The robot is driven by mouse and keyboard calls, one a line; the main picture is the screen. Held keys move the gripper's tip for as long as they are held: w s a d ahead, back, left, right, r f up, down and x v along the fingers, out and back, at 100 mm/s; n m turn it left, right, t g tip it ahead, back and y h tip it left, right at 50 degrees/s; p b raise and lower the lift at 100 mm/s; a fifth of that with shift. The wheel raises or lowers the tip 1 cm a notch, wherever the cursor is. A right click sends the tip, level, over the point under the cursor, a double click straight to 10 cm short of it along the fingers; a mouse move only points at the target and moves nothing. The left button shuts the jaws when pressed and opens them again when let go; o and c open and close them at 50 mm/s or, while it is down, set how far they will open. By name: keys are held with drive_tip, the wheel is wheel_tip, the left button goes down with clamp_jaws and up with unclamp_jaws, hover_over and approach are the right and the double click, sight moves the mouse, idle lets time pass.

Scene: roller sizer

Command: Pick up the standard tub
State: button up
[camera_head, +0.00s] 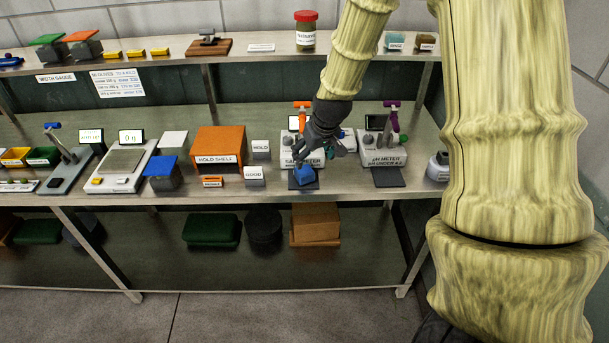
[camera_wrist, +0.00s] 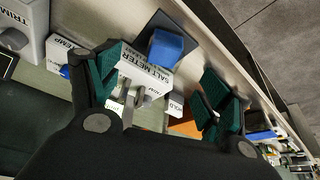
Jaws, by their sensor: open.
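No readable label marks any item as the standard tub. A jar with a red lid (camera_head: 305,30) stands upright on the upper shelf; its label is too small to read. A small blue block-like item (camera_head: 303,175) sits on the dark pad in front of the salt meter (camera_head: 290,155); it also shows in the wrist view (camera_wrist: 168,47). My gripper (camera_head: 318,157) is over the front of the salt meter, close to the blue item in the picture. In the wrist view my gripper (camera_wrist: 158,92) has its green-padded fingers spread, with the salt meter beyond them and nothing held.
The pH meter (camera_head: 382,152) stands to the right with a dark pad in front. The white "GOOD" block (camera_head: 254,176) and orange hold shelf (camera_head: 220,145) are to the left. The upper shelf (camera_head: 350,48) overhangs the bench's back. Scales and small trays fill the left end.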

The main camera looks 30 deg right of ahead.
drive_tip(key=p, duration=0.1)
approach(304, 170)
drive_tip(key=shift+s+a+f, duration=0.15)
drive_tip(key=shift+s+f, duration=0.1)
drive_tip(key=shift+f, duration=0.25)
drive_tip(key=shift+s+a+f, duration=0.15)
drive_tip(key=shift+s+f, duration=0.15)
drive_tip(key=shift+f, duration=0.2)
drive_tip(key=shift+w+a+f+p, duration=0.2)
drive_tip(key=shift+w+f+p, duration=0.45)
drive_tip(key=shift+f+p, duration=0.4)
drive_tip(key=shift+p+x, duration=0.5)
drive_tip(key=shift+x, duration=0.95)
drive_tip(key=c, duration=1.2)
drive_tip(key=shift+r, duration=0.1)
drive_tip(key=shift+c, duration=0.2)
